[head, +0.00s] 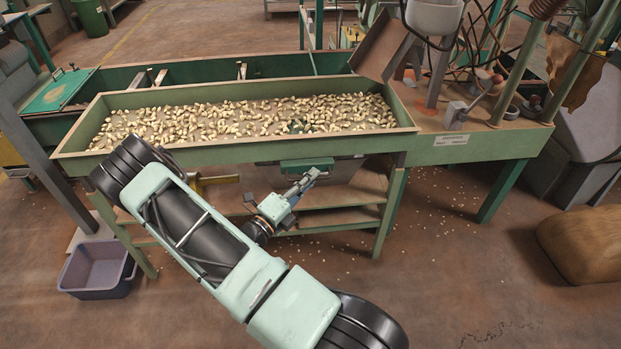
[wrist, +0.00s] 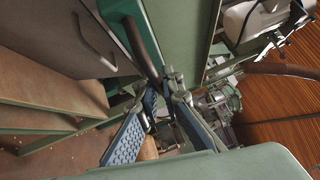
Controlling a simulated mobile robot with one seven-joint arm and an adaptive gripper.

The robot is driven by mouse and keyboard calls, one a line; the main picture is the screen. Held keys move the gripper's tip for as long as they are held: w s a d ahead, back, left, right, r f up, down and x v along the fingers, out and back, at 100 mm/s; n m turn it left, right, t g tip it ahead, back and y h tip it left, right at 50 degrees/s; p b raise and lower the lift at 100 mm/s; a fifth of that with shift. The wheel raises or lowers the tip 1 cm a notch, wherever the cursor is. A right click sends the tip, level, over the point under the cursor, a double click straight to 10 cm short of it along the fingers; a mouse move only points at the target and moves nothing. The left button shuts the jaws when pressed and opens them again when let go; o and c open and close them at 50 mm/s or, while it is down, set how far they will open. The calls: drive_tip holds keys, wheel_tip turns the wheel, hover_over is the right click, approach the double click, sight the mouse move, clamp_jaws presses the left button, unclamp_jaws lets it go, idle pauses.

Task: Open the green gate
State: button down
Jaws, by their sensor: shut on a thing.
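The green gate (head: 306,165) is a dark green plate under the front wall of the nut hopper. In the wrist view, a dark bar-shaped handle (wrist: 142,48) runs along it, with its near end between my fingertips. My gripper (head: 313,174) is just below and in front of the gate in the head view. In the wrist view my gripper (wrist: 160,88), with blue-grey padded fingers, is shut on the handle. The fingers hide part of the handle. I cannot tell how far the gate is open.
The hopper tray (head: 240,155) holds many pale nuts. Below it are brown shelves (head: 340,217) and a yellow part (head: 216,180) left of my gripper. A grey drawer front (wrist: 85,38) is beside the gate. A purple bin (head: 97,272) stands at lower left. Nuts litter the floor.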

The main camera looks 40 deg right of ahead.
drive_tip(key=s+a+p, duration=0.3)
drive_tip(key=s+a, duration=0.2)
drive_tip(key=s, duration=0.3)
drive_tip(key=shift+s+a, duration=0.1)
drive_tip(key=c, duration=2.1)
unclamp_jaws()
drive_tip(key=v, duration=1.2)
